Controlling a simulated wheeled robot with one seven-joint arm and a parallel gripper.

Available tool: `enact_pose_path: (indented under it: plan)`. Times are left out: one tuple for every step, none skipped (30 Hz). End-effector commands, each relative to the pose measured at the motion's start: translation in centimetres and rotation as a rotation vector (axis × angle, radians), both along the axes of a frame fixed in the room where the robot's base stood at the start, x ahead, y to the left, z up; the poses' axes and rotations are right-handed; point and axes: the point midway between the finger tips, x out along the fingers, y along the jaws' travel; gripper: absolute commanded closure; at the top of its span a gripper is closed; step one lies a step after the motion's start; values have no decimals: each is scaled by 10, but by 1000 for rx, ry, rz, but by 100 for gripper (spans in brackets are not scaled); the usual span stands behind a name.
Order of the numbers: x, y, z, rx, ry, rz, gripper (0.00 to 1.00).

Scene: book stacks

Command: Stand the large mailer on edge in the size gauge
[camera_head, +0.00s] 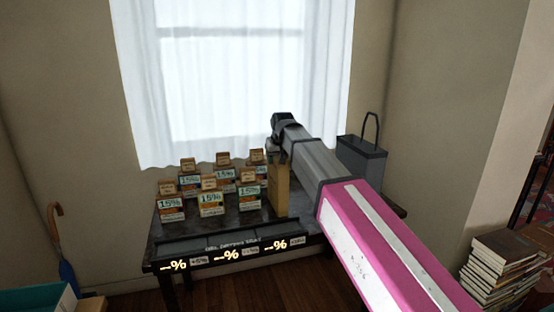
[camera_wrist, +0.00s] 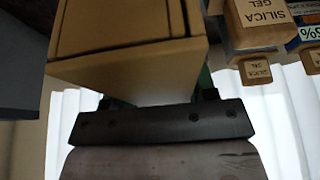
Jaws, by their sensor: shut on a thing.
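A tan cardboard piece (camera_head: 279,188), which looks like the mailer, stands upright on the dark table at the right of the small boxes. My gripper (camera_head: 275,148) is shut on its top end. In the wrist view the tan piece (camera_wrist: 130,72) fills the upper middle in front of my gripper (camera_wrist: 155,98), hiding most of the fingers. Whether its base touches the table is hard to tell. A dark rack (camera_head: 215,246) with three "--%" displays runs along the table's front edge. I cannot make out which part is the size gauge.
Several silica gel boxes (camera_head: 211,204) with "15%" labels stand close left of the tan piece. A grey handled container (camera_head: 362,160) stands at the right. A curtained window (camera_head: 235,80) is behind. Stacked books (camera_head: 502,262) and an umbrella (camera_head: 64,255) flank the table.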

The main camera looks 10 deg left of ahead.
Motion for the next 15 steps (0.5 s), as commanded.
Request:
enact_pose_path:
  plan:
    - [0, 0, 1, 1, -2, 0, 85]
    - [0, 0, 1, 1, -2, 0, 85]
    - [0, 0, 1, 1, -2, 0, 85]
    - [0, 0, 1, 1, -2, 0, 85]
    - [0, 0, 1, 1, -2, 0, 85]
    - [0, 0, 1, 1, -2, 0, 85]
    - [0, 0, 0, 1, -2, 0, 85]
    - [0, 0, 0, 1, -2, 0, 85]
    - [0, 0, -2, 1, -1, 0, 85]
    - [0, 0, -2, 0, 0, 0, 45]
    - [0, 0, -2, 0, 0, 0, 35]
    - [0, 0, -2, 0, 0, 0, 23]
    - [0, 0, -2, 0, 0, 0, 23]
    - [0, 0, -2, 0, 0, 0, 23]
    - [0, 0, -2, 0, 0, 0, 23]
